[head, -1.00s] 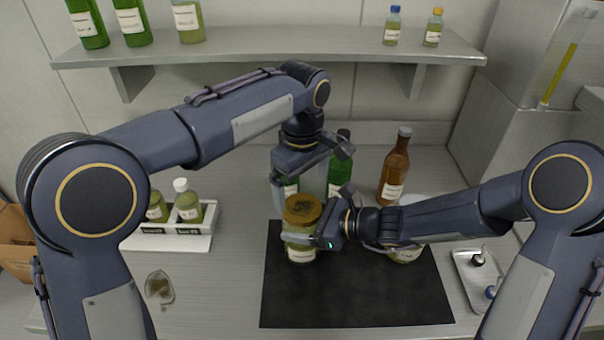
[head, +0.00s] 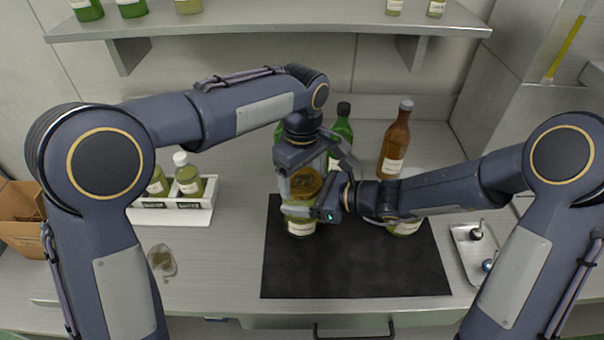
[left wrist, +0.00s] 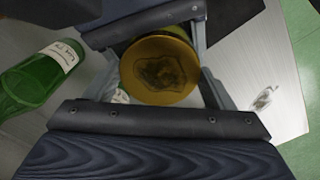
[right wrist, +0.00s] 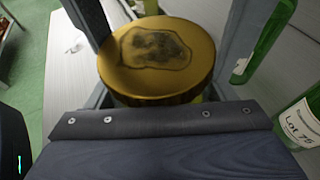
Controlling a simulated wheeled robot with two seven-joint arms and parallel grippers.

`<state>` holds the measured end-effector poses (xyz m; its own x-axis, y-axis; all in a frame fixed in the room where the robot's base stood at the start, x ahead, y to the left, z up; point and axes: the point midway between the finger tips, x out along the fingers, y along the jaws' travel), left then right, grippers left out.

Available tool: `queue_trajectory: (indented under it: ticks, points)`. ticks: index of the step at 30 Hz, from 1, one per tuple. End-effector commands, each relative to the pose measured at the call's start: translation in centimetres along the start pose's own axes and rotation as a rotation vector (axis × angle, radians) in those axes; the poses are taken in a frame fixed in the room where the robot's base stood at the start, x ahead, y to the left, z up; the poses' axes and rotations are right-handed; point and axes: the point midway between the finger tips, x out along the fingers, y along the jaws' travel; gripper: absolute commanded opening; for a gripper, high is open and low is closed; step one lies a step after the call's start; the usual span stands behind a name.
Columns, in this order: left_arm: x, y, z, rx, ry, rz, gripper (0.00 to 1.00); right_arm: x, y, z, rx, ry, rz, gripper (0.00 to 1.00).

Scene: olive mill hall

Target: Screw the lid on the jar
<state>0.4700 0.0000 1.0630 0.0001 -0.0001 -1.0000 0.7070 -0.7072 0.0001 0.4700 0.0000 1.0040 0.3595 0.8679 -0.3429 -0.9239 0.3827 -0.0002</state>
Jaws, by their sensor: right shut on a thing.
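The jar (head: 299,226) of greenish content stands upright on the dark mat, with a pale label. The gold lid (head: 306,182), with a dark patch on top, sits on its mouth; whether it is threaded I cannot tell. The lid also shows in the left wrist view (left wrist: 160,70) and the right wrist view (right wrist: 157,55). My right gripper (head: 308,212) is shut on the jar from the right, below the lid. My left gripper (head: 305,190) points down from above, open, its fingers on either side of the lid. Their exact contact with the lid is hidden.
A second jar (head: 404,228) stands on the mat (head: 350,275), partly behind my right arm. Green bottles (head: 342,125) and a brown bottle (head: 396,140) stand behind. A white bottle rack (head: 180,216) is left; a metal tray (head: 462,240) is right. The mat's front is clear.

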Motion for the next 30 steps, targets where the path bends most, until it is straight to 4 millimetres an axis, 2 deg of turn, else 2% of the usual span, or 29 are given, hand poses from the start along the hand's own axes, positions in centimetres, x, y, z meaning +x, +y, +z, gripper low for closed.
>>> queue_trajectory:
  ticks: [1, 3, 5, 12, 20, 21, 26, 30]
  points:
    - [-0.01, 0.0, -0.01, 0.0, 0.0, 0.0, 0.56, -0.01, -0.03, -0.04, -0.001, 0.001, -0.001, 0.13]
    - [-0.02, 0.0, -0.01, 0.0, 0.0, 0.0, 0.49, -0.01, -0.03, -0.04, -0.001, 0.001, -0.001, 0.13]
    - [-0.02, 0.0, -0.01, 0.014, 0.0, 0.0, 0.49, -0.01, -0.03, -0.04, -0.001, 0.001, -0.001, 0.13]
    - [0.01, -0.01, -0.05, 0.275, 0.001, 0.0, 0.49, -0.02, -0.03, -0.04, -0.001, 0.001, -0.001, 0.13]
    - [0.0, -0.01, -0.05, 0.296, 0.001, 0.0, 0.48, -0.02, -0.04, -0.05, 0.0, 0.001, -0.001, 0.13]
    - [0.0, -0.01, -0.05, 0.296, 0.001, 0.0, 0.77, -0.02, -0.04, -0.05, 0.0, 0.001, -0.001, 0.13]
    - [-0.01, -0.01, -0.03, 0.295, 0.0, 0.0, 0.97, -0.02, -0.04, -0.05, 0.0, 0.001, -0.001, 0.13]
    - [-0.01, 0.05, 0.04, 0.296, 0.0, 0.002, 0.97, 0.0, -0.01, -0.04, -0.001, 0.001, 0.0, 0.13]
